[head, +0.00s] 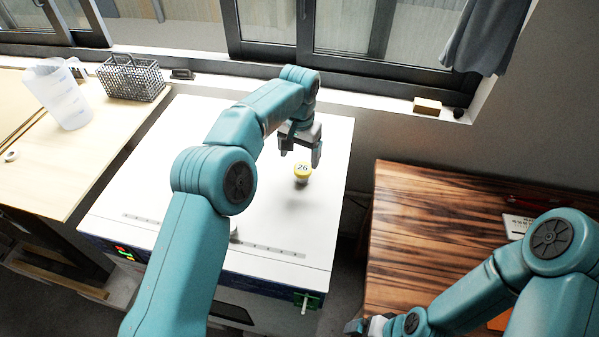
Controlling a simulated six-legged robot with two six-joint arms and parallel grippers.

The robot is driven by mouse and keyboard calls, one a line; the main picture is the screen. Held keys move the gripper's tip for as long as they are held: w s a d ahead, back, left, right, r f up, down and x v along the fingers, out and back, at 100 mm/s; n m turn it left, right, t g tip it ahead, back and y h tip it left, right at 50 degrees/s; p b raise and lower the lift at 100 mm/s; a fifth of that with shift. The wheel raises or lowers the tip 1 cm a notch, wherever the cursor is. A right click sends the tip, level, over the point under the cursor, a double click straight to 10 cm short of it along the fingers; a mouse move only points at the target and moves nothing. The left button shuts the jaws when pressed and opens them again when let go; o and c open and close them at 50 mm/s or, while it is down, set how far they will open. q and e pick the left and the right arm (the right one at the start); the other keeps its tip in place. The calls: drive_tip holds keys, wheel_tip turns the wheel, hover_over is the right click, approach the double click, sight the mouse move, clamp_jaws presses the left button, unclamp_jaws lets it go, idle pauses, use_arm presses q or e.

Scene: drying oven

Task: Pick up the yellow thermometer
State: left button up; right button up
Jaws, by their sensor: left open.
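The yellow thermometer (302,171) is a small round piece with a yellow top marked "26" and a paler lower part. It is over the right part of the white oven top (180,165), with a soft shadow just below it in the picture. My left gripper (300,156) is open and points down, just above the thermometer in the picture. Its fingers look apart from the thermometer, and nothing shows between them. My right gripper (368,326) is low at the bottom edge, partly cut off, and its jaws do not show clearly.
A wire basket (131,78) and a clear beaker (58,95) stand on the pale table at left. A dark wooden table (430,220) is at right, across a gap. A small wooden block (427,106) lies on the window sill. The oven top around the thermometer is clear.

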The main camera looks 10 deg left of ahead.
sight(303, 169)
use_arm(q)
drive_tip(key=shift+w+d+f, duration=0.15)
drive_tip(key=shift+d+f, duration=0.1)
drive_tip(key=shift+f, duration=0.4)
drive_tip(key=shift+w+d+f, duration=0.15)
drive_tip(key=shift+d+f, duration=0.05)
drive_tip(key=shift+f, duration=0.4)
drive_tip(key=shift+d+f, duration=0.2)
drive_tip(key=shift+f, duration=0.05)
drive_tip(key=shift+s+a+f+p, duration=0.15)
drive_tip(key=shift+a+f+p, duration=0.05)
drive_tip(key=shift+f+p, duration=0.3)
drive_tip(key=shift+s+a+f+p, duration=0.15)
drive_tip(key=shift+f+p, duration=0.25)
drive_tip(key=shift+p, duration=0.1)
wheel_tip(303, 169, down, 3)
drive_tip(key=shift+w+r+p, duration=0.1)
drive_tip(key=shift+r+p, duration=0.05)
drive_tip(key=shift+p, duration=0.15)
drive_tip(key=shift+w+d+f, duration=0.15)
drive_tip(key=shift+d+f, duration=0.1)
drive_tip(key=shift+f, duration=0.05)
drive_tip(key=shift+a, duration=0.1)
drive_tip(key=shift+s+a+r, duration=0.15)
drive_tip(key=shift+s, duration=0.05)
drive_tip(key=c, duration=0.9)
drive_tip(key=shift+c, duration=0.8)
use_arm(e)
drive_tip(key=v, duration=0.2)
drive_tip(key=shift+r, duration=0.3)
